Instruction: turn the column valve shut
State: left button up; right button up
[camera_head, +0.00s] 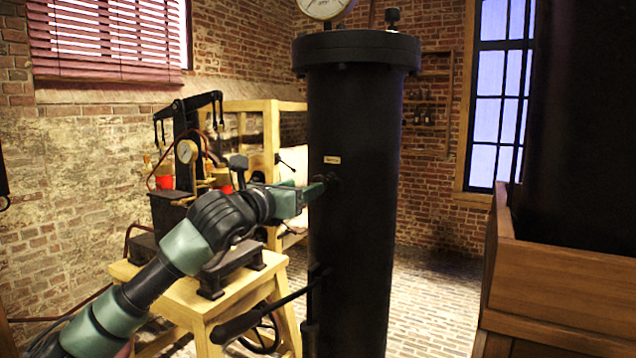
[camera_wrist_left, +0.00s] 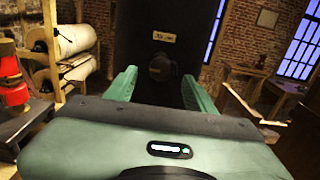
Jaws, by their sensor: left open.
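The tall black column (camera_head: 352,110) stands in the middle of the head view, with a small label (camera_head: 332,160) on its front. A small dark valve knob (camera_head: 334,178) sits below the label, partly hidden by my gripper. My left gripper (camera_head: 318,188) reaches in from the left, close to the knob. In the left wrist view, the green fingers (camera_wrist_left: 159,78) are apart, and the dark round knob (camera_wrist_left: 161,66) shows between them. I cannot tell whether a finger touches it. My right gripper is not in view.
A lever with a dark handle (camera_head: 240,325) sticks out low on the column's left. A wooden table (camera_head: 225,305) with a pump device stands at the left, below and behind my arm. A wooden crate (camera_head: 560,275) stands at the right. Brick floor shows between the column and the crate.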

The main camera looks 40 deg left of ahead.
aim_at(316, 181)
pick_arm(q)
jog(key=shift+w+a+r+p, duration=0.1)
jog(key=shift+w+r+p, duration=0.15)
jog(key=shift+w+p, duration=0.15)
jog(key=w+p, duration=0.1)
jog(key=w, duration=0.1)
jog(key=w+p, duration=0.1)
jog(key=w, duration=0.1)
jog(key=w+p, duration=0.2)
jog(key=shift+w+a+f, duration=0.1)
jog(key=shift+w+a, duration=0.05)
jog(key=shift+a, duration=0.1)
jog(key=shift+w+f, duration=0.15)
jog(key=shift+w, duration=0.15)
grip_shut()
